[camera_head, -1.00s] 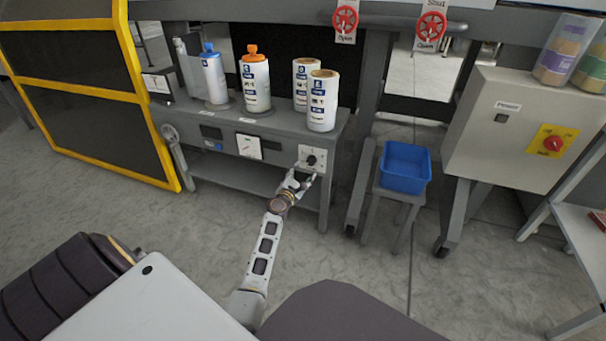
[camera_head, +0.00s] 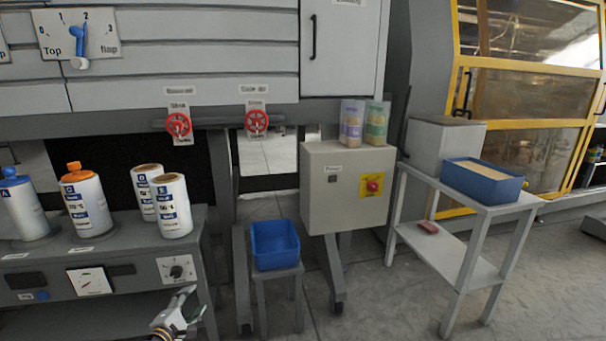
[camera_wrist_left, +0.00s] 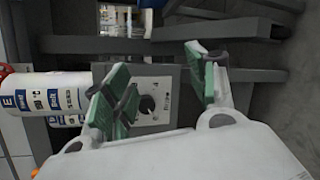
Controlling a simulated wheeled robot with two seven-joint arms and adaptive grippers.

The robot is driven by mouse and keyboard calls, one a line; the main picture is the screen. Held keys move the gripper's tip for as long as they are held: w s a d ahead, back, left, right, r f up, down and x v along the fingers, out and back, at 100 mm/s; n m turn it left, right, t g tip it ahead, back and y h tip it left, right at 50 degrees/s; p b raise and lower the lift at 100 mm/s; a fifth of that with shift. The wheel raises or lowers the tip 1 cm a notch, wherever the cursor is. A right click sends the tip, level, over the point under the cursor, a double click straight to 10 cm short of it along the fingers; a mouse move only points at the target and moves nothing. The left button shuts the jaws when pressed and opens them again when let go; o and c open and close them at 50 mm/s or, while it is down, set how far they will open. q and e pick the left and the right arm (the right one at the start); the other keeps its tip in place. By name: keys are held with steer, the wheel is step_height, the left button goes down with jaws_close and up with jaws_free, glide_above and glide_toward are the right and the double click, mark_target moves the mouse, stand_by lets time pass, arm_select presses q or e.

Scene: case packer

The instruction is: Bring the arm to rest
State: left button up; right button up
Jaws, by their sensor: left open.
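My left gripper (camera_head: 183,312) is at the bottom of the head view, in front of the grey bench's right end. In the left wrist view my left gripper (camera_wrist_left: 160,88) shows its two green-padded fingers apart, with nothing between them. Behind the fingers is a panel with a black knob (camera_wrist_left: 147,104). The same black knob (camera_head: 176,271) shows in the head view just above the gripper, and a gap between them cannot be judged exactly. My right gripper is not in view.
The grey bench (camera_head: 120,240) carries several white bottles and rolls. A blue bin (camera_head: 274,245) stands on a small stool to the right. A grey cabinet (camera_head: 345,190) with a red switch and a shelf table (camera_head: 470,208) stand farther right. Some floor between them is clear.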

arm_select(q)
steer(key=s+d+f+m+g+h, duration=0.1)
steer(key=s+d+f+m+g, duration=0.1)
steer(key=s+d+m+g, duration=0.35)
steer(key=s+d+f+m+g+h, duration=0.1)
steer(key=s+d+f+m+g, duration=0.15)
steer(key=s+d+m, duration=0.6)
steer(key=s+m+g+y, duration=0.3)
steer(key=s+m, duration=0.6)
steer(key=s, duration=0.9)
steer(key=shift+a+r+g+p, duration=0.3)
steer(key=shift+g+p, duration=0.1)
steer(key=shift+g, duration=0.2)
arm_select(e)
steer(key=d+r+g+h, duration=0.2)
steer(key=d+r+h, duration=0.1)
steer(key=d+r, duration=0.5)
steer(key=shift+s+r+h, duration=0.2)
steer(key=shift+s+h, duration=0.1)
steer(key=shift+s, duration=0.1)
arm_select(q)
steer(key=shift+w+f+p, duration=0.15)
steer(key=shift+f+p, duration=0.1)
steer(key=shift+p, duration=0.3)
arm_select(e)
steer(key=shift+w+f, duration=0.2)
